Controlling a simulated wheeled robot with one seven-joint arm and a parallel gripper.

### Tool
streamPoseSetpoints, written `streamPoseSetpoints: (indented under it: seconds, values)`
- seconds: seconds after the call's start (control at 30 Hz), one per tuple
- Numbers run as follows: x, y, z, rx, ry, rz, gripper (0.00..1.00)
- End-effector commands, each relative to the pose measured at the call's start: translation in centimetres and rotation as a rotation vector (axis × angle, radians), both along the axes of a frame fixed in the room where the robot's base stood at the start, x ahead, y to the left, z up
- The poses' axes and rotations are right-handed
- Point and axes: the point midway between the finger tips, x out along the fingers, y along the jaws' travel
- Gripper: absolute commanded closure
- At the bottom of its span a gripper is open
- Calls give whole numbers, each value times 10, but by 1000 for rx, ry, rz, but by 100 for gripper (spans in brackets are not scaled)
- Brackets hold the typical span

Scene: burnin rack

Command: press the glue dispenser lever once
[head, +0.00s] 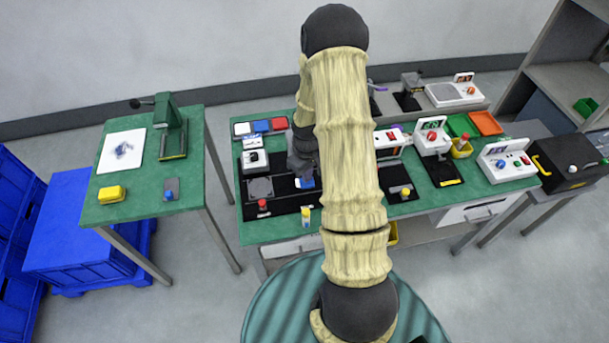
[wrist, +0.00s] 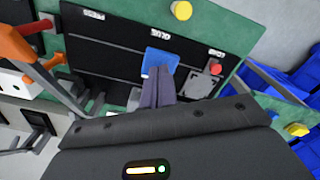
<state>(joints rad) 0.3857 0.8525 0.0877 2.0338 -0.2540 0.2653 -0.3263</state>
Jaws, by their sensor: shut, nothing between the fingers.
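In the wrist view, a blue square plate (wrist: 160,61) lies beside the GLUE label (wrist: 161,34) on a black board (wrist: 118,52). My gripper (wrist: 164,72) is shut and empty, with its narrow grey fingertips at the lower edge of this plate. I cannot tell whether they touch it. In the head view, part of the blue plate (head: 306,183) shows beside my arm, which hides much of this station. No lever shape is clear at the GLUE label.
A red knob (wrist: 215,67) stands near the LOAD label. A yellow-topped piece (wrist: 181,10) is at the board's edge. An orange handle with a grey bar (wrist: 14,46) rises at the left of the wrist view. A green press (head: 171,130) stands on the left table.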

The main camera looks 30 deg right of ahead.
Motion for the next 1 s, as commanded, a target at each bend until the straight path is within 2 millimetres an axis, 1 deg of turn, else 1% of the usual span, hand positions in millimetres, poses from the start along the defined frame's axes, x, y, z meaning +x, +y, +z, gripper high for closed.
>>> streamPoseSetpoints:
  seconds: [0.03,0.1,0.47,1.0]
  values:
    - [0,0,4,0,0,0,100]
    - [0,0,7,0,0,0,100]
    - [-1,0,7,0,0,0,100]
    - [-1,0,41,0,-1,-1,100]
